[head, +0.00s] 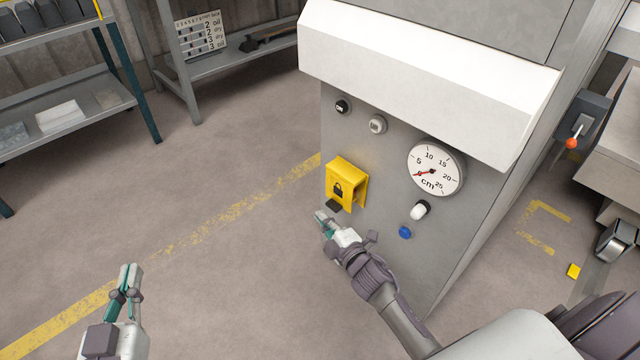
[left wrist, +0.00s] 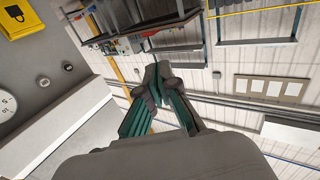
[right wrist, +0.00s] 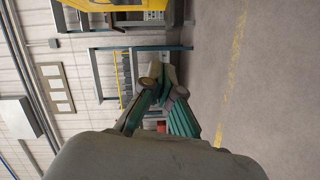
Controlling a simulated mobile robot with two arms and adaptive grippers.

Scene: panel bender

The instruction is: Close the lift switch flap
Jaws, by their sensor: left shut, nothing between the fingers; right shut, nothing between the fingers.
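The yellow flap (head: 349,178) with a padlock sign is on the grey front panel of the machine in the head view. It stands out from the panel, with a dark tab (head: 334,205) at its lower edge. How far it is open I cannot tell. The flap also shows at the top left of the left wrist view (left wrist: 36,22). My right gripper (head: 322,217) is shut and empty, just below and left of the tab; whether they touch is unclear. My left gripper (head: 130,268) is shut and empty, low at the left, well away from the panel.
The panel also carries a round cm gauge (head: 436,169), a white-tipped black switch (head: 420,211), a blue button (head: 405,232) and two knobs above. A white hood (head: 425,75) juts out over them. Shelves (head: 70,110) stand at the back left. The floor between is clear.

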